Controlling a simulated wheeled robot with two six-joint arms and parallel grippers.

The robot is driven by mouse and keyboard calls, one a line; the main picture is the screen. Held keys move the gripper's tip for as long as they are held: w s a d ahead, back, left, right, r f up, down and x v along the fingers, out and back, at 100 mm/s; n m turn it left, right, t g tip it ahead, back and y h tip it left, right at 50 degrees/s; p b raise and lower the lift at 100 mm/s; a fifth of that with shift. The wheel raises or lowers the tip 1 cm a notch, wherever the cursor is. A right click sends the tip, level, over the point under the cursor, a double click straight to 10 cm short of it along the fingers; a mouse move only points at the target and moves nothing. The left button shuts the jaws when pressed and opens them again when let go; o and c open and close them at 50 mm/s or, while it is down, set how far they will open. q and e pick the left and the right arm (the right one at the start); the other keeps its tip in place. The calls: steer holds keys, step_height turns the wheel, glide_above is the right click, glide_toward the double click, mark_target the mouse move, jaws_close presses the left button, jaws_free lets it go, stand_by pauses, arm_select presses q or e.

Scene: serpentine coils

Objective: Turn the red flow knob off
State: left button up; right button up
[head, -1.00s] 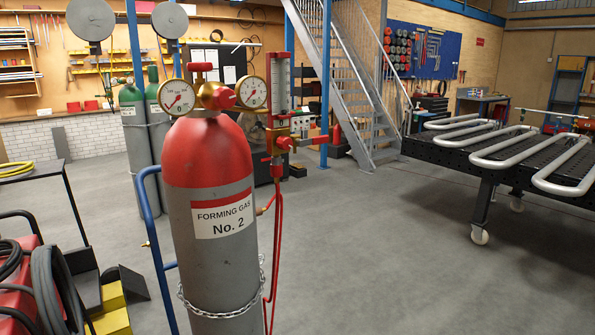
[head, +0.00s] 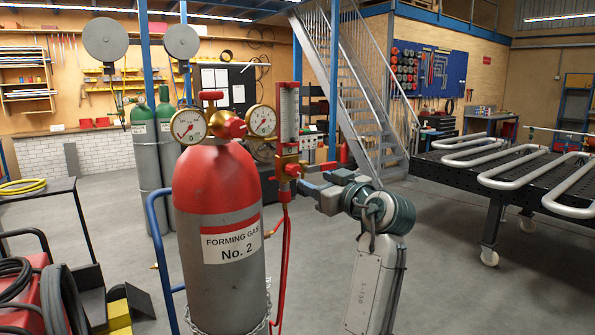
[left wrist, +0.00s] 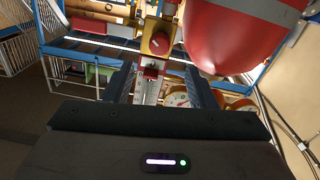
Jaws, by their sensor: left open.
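The flowmeter (head: 289,108) is an upright clear tube in a red frame, beside the gas cylinder. A brass valve block with a red knob (head: 292,169) sits at its foot. My left gripper (head: 307,179) comes in from the right with its fingers open, close to the valve block. In the left wrist view, a round red knob (left wrist: 160,43) faces me, beyond the fingertips. A smaller red part (left wrist: 150,73) shows between the two dark fingers. I cannot tell whether either finger touches anything. My right gripper is not in view.
The red and grey cylinder (head: 222,215) with two gauges stands just left of my gripper, with red hoses below the valve. A black table (head: 470,180) with bent pipes is at right. A red machine (head: 25,300) is at lower left. Grey floor is open between.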

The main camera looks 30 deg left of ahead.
mark_target(296, 172)
arm_select(q)
steer(key=p+x, duration=0.4)
steer(key=x, duration=0.4)
steer(key=shift+w+a+r, duration=0.1)
steer(key=shift+a, duration=0.15)
steer(key=shift+w+a, duration=0.25)
steer(key=shift+a, duration=0.2)
steer(key=c, duration=1)
steer(key=shift+o, duration=0.2)
